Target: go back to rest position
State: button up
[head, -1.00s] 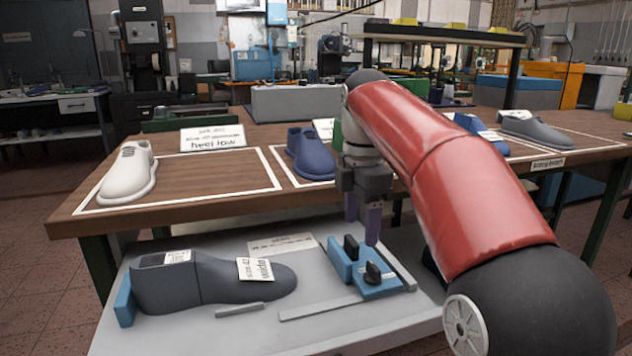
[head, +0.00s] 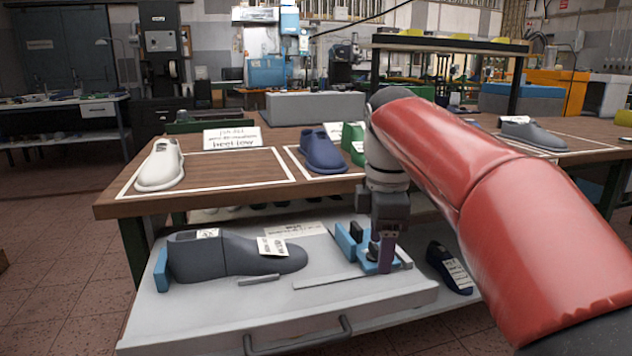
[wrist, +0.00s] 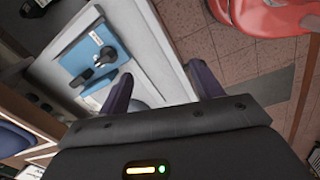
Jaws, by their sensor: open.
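My gripper (head: 386,250) hangs in front of the blue clamp fixture (head: 352,243) at the right end of the pulled-out grey drawer (head: 190,325). In the wrist view my gripper (wrist: 160,88) shows two purple fingers spread apart with nothing between them. The blue fixture (wrist: 88,58) with black knobs lies beyond the left finger there. A dark grey shoe last (head: 235,256) with white labels lies on the drawer, well left of my gripper. My red arm covers part of the table's right side.
The wooden table (head: 230,170) holds a white last (head: 160,165), a blue last (head: 322,152) and a grey last (head: 533,136) in outlined areas. A dark labelled last (head: 450,268) sits right of the drawer. Open floor (head: 60,270) lies at left.

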jog(key=s+d+f+m+t, duration=0.2)
jog(key=s+f+m, duration=0.5)
jog(key=s+m, duration=0.2)
jog(key=s+d+f+m+t, duration=0.2)
jog(key=s+d+f+m, duration=0.1)
jog(key=s+f+m, duration=0.5)
jog(key=shift+s+f+m+t, duration=0.15)
jog(key=shift+s+m+t, duration=0.2)
jog(key=shift+s, duration=0.75)
